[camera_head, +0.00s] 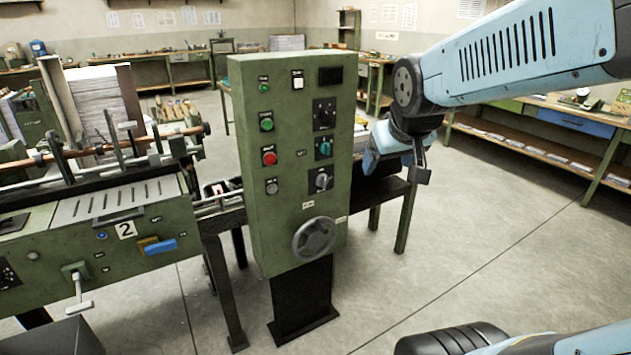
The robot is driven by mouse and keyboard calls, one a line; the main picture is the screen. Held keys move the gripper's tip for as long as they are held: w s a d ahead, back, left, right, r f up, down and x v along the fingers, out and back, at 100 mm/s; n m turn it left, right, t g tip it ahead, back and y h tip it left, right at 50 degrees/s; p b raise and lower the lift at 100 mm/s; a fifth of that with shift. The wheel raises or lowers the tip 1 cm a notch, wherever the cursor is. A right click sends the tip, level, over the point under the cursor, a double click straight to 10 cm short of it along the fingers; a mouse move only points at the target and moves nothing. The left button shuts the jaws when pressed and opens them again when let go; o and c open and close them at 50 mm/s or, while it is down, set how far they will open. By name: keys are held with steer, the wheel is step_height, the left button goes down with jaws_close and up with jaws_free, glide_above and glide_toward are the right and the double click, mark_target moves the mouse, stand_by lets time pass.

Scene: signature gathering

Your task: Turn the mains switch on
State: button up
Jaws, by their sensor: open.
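The green control cabinet (292,215) stands upright in the middle of the head view, its front facing me. Its right column has a black rotary switch (324,114), a teal rotary knob (323,150) and a grey rotary knob (321,180). The left column has green push buttons (266,124), a red button (269,158) and a grey one. The labels are too small to read, so I cannot tell which control is the mains switch. My gripper (418,170) is open, to the right of the cabinet and apart from its front. Its fingers are partly hidden by the wrist.
A green machine (105,225) with rods and a crank stands at left. Workbenches line the walls, one with a blue drawer (583,122) at right. The floor in front and at right is clear.

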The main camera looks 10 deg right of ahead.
steer(key=w+d+f+n+t, duration=0.2)
steer(key=w+f, duration=0.3)
steer(key=w, duration=0.8)
steer(key=n+t+y, duration=0.2)
steer(key=t+y, duration=0.2)
glide_toward(325, 181)
steer(key=s+d+r, duration=0.3)
steer(key=s+r, duration=0.1)
steer(key=s, duration=0.1)
step_height(325, 181, down, 8)
steer(key=t+y, duration=0.3)
steer(key=t, duration=0.1)
steer(key=shift+m, duration=0.4)
steer(key=x, duration=1.4)
steer(key=shift+f, duration=0.15)
steer(key=shift+s, duration=0.1)
